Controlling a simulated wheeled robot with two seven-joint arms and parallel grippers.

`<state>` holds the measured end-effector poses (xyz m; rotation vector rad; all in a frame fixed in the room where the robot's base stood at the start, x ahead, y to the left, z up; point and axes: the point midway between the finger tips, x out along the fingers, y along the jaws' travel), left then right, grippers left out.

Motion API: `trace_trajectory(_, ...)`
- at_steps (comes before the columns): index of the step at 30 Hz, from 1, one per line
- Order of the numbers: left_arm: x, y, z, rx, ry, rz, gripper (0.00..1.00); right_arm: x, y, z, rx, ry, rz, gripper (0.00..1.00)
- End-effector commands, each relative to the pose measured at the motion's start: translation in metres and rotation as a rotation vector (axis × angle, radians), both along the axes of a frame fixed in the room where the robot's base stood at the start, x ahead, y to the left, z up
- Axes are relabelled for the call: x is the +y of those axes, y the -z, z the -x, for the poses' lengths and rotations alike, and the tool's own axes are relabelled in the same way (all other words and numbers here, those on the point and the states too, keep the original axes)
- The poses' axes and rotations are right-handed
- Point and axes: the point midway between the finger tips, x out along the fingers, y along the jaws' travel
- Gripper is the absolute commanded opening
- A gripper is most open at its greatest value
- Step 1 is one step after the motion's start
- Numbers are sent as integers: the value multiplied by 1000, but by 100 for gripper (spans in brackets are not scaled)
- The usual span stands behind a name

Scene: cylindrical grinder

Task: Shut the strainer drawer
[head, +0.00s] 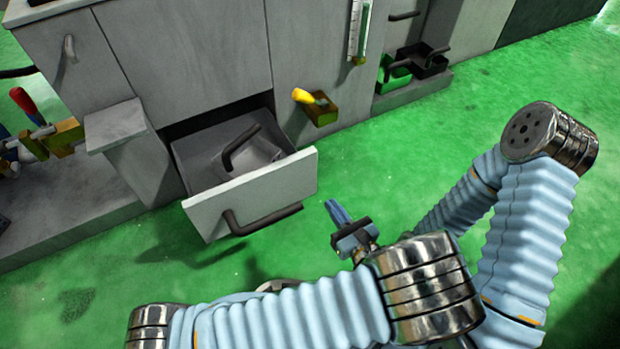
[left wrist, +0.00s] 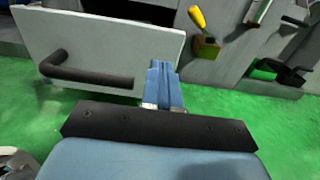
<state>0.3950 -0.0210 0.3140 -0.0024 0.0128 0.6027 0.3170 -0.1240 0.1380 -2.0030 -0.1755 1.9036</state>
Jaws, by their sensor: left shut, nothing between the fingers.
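The strainer drawer (head: 237,193) stands pulled out of the grey machine's lower front, with its light grey front panel and a dark bar handle (head: 262,219). Inside it sits a grey strainer (head: 245,160) with a dark handle. My left gripper (head: 338,211) is shut and empty, its blue fingers pointing toward the machine just beyond the drawer front's right end. In the left wrist view the fingers (left wrist: 161,82) overlap the right part of the drawer front (left wrist: 110,45); I cannot tell whether they touch it. My right gripper is not in view.
A yellow-handled part (head: 318,106) juts from the machine front, right of the drawer. A grey block (head: 113,126) juts out left of the drawer. Green and black bins (head: 395,72) stand farther right. The green floor before the drawer is clear.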

Motion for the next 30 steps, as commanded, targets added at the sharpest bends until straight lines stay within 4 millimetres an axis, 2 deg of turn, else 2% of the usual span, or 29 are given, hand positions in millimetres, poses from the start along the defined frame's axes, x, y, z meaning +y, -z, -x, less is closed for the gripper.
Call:
trace_trajectory(5, 5, -3, -12, -16, 8, -10, 0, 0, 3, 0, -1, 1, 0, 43)
trace_trajectory(21, 65, -1, -98, -13, 7, -6, 0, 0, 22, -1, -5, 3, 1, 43)
trace_trajectory(30, 75, -3, -115, -11, 9, -6, 0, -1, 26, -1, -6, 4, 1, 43)
